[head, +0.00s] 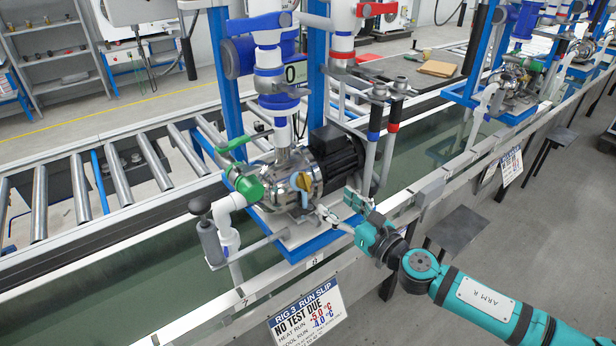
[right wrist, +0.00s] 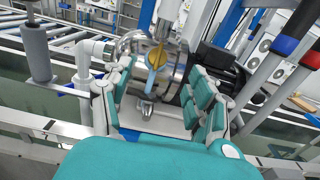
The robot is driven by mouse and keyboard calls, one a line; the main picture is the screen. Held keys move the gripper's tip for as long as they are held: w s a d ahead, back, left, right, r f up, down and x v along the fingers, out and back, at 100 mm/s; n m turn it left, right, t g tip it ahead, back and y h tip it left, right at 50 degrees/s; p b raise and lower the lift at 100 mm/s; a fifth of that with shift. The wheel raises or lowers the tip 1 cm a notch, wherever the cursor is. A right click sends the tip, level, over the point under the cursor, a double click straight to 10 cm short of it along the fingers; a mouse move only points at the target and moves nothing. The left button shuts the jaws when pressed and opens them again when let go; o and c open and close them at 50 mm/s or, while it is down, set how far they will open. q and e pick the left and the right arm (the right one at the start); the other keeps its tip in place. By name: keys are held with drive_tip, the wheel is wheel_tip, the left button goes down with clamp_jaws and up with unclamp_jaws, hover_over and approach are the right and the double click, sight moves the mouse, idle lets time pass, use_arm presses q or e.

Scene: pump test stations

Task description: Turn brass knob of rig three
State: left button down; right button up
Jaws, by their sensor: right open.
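Rig three stands in the middle of the head view, with a slip reading "RIG 3 RUN SLIP" (head: 308,311) on the rail below it. Its brass knob (head: 303,182) sits on the front of the shiny metal pump body. In the right wrist view the brass knob (right wrist: 157,55) shows beyond and between the fingers. My right gripper (head: 339,208) is open and empty, just in front of the pump at lower right of the knob, apart from it. Its spread fingers (right wrist: 160,88) also show in the right wrist view. My left gripper is not in view.
A green-handled valve (head: 245,183) and a dark-knobbed lever (head: 208,235) stand left of the knob. A black motor (head: 338,152) is at right, with red- and blue-banded posts (head: 384,125) behind my gripper. Other rigs (head: 510,85) stand farther right along the rail.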

sight(305, 178)
drive_tip(key=x, duration=1)
drive_tip(key=shift+w+a+f+b, duration=0.1)
drive_tip(key=shift+w+b, duration=0.1)
drive_tip(key=shift+b, duration=0.1)
drive_tip(key=shift+w+a, duration=0.35)
drive_tip(key=shift+w, duration=0.15)
drive_tip(key=c, duration=1.2)
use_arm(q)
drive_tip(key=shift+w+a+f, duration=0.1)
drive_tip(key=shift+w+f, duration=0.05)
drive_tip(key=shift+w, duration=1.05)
use_arm(e)
drive_tip(key=shift+a, duration=0.1)
